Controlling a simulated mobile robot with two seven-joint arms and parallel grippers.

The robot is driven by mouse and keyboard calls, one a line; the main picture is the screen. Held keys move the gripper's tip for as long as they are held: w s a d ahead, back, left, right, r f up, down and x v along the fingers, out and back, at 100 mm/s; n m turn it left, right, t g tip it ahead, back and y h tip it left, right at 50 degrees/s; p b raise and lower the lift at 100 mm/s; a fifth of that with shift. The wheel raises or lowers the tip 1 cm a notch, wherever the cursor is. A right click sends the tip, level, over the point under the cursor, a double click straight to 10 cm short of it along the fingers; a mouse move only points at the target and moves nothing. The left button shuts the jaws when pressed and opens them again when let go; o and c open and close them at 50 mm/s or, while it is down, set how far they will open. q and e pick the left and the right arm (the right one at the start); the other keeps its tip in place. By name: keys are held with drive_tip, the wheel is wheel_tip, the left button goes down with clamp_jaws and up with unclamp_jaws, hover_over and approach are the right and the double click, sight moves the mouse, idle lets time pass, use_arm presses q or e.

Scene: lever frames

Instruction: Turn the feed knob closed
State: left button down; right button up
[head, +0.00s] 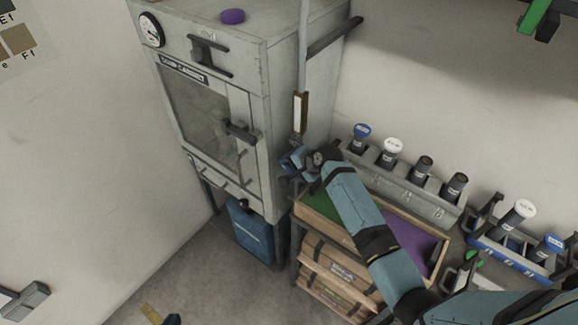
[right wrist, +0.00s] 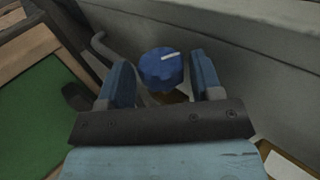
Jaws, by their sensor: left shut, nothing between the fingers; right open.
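The feed knob (right wrist: 162,69) is a round blue knob with a white pointer line, in the right wrist view. The line points to the right and slightly up. My right gripper (right wrist: 161,82) is open, with one blue finger on each side of the knob and a visible gap on both sides. In the head view my right gripper (head: 290,163) is beside the lower right edge of the grey cabinet (head: 257,110), and I cannot make out the knob there. A dark tip of my left gripper (head: 172,320) shows at the bottom edge, far from the knob.
A pipe with a brass-coloured fitting (head: 299,112) comes down just above my right gripper. A shelf with wooden trays (head: 325,220) stands below my right arm. A grey rack (head: 405,185) of capped cylinders runs along the wall. A blue bin (head: 250,235) sits under the cabinet.

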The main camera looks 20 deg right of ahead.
drive_tip(key=shift+w+a+f, duration=0.2)
drive_tip(key=shift+w+f, duration=0.05)
use_arm(q)
drive_tip(key=shift+w+a+f, duration=0.1)
drive_tip(key=shift+w+f, duration=0.05)
drive_tip(key=shift+w, duration=0.05)
use_arm(e)
drive_tip(key=shift+w+a+f, duration=0.15)
drive_tip(key=shift+f, duration=0.1)
drive_tip(key=c, duration=0.6)
use_arm(q)
drive_tip(key=shift+s, duration=0.1)
